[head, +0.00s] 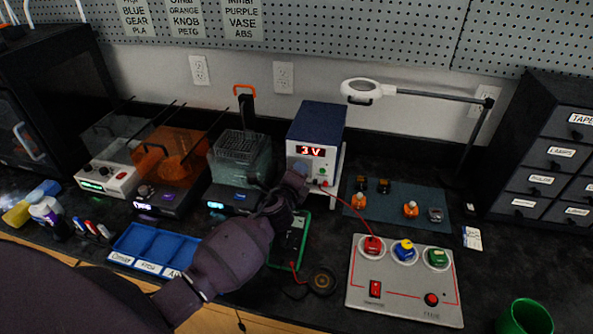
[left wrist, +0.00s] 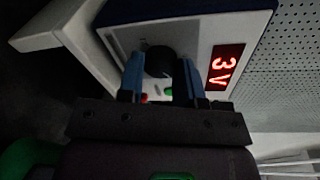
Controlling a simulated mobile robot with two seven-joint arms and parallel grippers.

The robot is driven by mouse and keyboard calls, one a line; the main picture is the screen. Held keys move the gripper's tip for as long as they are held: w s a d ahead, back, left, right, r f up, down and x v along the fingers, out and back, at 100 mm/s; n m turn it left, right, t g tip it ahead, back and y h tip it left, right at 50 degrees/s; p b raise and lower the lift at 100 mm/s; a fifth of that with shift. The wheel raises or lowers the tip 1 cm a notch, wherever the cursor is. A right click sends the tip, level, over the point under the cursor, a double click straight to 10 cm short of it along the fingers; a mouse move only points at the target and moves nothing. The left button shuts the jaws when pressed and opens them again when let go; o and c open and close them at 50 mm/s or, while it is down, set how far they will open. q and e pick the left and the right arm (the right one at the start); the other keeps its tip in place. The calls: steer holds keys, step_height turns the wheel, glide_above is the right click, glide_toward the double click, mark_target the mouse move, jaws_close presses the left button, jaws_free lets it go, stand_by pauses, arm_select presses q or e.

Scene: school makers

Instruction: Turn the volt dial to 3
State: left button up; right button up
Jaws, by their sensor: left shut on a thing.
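The power supply (head: 318,133) is a blue-topped box with a white front, standing at the back middle of the bench. Its red display (head: 311,151) reads 3 V, and the same reading shows sideways in the left wrist view (left wrist: 223,67). The volt dial (left wrist: 159,61) is a black round knob on the front panel. My left gripper (left wrist: 161,75) is shut on the dial, one blue finger on each side of it. In the head view my left gripper (head: 296,178) hides the dial. My right gripper is not in view.
A grey panel (head: 405,300) with red, blue and green knobs lies to the right. A red lead (head: 352,215) runs from the supply to it. A green-edged meter (head: 290,240) lies below my left wrist. A magnifier lamp (head: 361,90) stands behind.

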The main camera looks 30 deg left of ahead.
arm_select(q)
steer(key=shift+m, duration=0.4)
